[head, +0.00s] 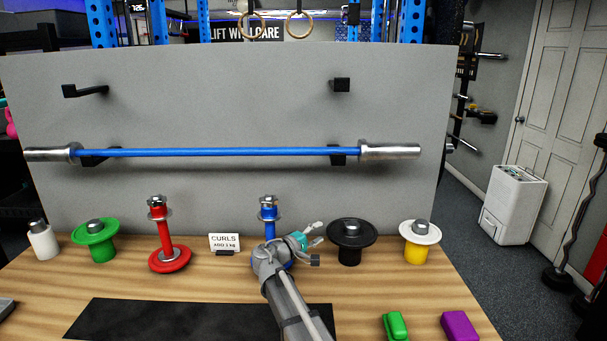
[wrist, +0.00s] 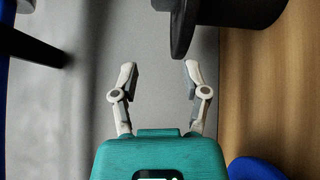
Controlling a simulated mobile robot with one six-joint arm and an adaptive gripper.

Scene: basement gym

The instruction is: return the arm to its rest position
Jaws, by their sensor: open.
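My gripper (head: 316,235) is in front of the grey upright board (head: 230,110), low over the wooden table, between the blue-handled post (head: 268,210) and the black flanged stand (head: 350,232). My arm reaches up from the bottom edge and hides the lower part of the blue post. In the wrist view my gripper (wrist: 160,72) has its two fingers apart with nothing between them. The black stand (wrist: 185,30) shows beyond the fingers at the upper right, apart from them.
A red post with a red disc (head: 170,258), a green flanged stand (head: 95,240), a yellow stand with a white flange (head: 416,248) and a small sign (head: 225,242) line the table. A blue barbell (head: 220,152) lies on hooks. A black mat (head: 130,318), green block (head: 395,326) and purple block (head: 459,325) lie in front.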

